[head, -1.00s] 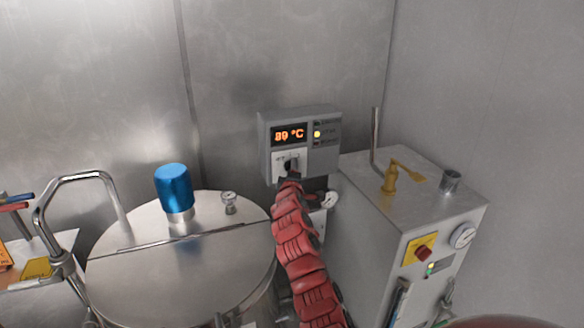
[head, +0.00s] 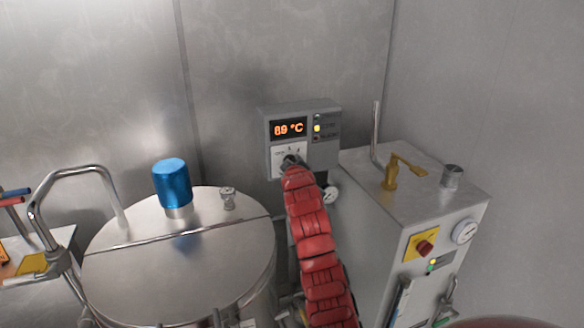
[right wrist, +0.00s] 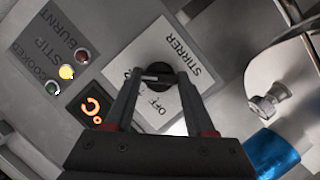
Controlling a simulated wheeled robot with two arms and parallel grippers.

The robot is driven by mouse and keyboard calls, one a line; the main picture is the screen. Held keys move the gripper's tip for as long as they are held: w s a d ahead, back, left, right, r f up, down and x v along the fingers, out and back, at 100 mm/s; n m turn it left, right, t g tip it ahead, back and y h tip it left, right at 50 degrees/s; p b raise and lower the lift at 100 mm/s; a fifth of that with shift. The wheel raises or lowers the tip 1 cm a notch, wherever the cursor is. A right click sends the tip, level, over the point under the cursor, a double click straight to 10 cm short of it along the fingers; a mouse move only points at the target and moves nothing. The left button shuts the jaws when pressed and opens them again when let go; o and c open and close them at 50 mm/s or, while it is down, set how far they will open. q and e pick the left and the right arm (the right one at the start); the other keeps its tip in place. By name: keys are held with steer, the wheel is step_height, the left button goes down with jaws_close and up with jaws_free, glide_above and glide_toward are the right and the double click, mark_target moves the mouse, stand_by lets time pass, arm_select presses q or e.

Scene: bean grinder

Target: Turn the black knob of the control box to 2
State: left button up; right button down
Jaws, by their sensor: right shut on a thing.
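The grey control box (head: 331,155) is on the back wall, with an orange display (head: 289,129) reading 89 °C. Its black knob (right wrist: 157,91) sits on a white plate (right wrist: 190,101) lettered STIRRER and OFF in the right wrist view. My right gripper (right wrist: 161,76) is shut on the knob, one finger on each side. In the head view my right gripper (head: 291,163) covers most of the knob at the box's lower left. I cannot tell which mark the knob points to. My left gripper is not in view.
A round steel vessel (head: 150,279) with a blue cap (head: 172,183) stands left of my arm. The yellow lamp (right wrist: 66,72) on the box is lit.

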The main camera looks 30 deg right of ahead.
steer(key=shift+f, duration=0.15)
steer(key=shift+c, duration=1.2)
jaws_free()
steer(key=shift+d, duration=0.1)
steer(key=shift+s, duration=0.15)
steer(key=b+v, duration=0.6)
steer(key=v, duration=1.1)
steer(key=shift+s, duration=0.15)
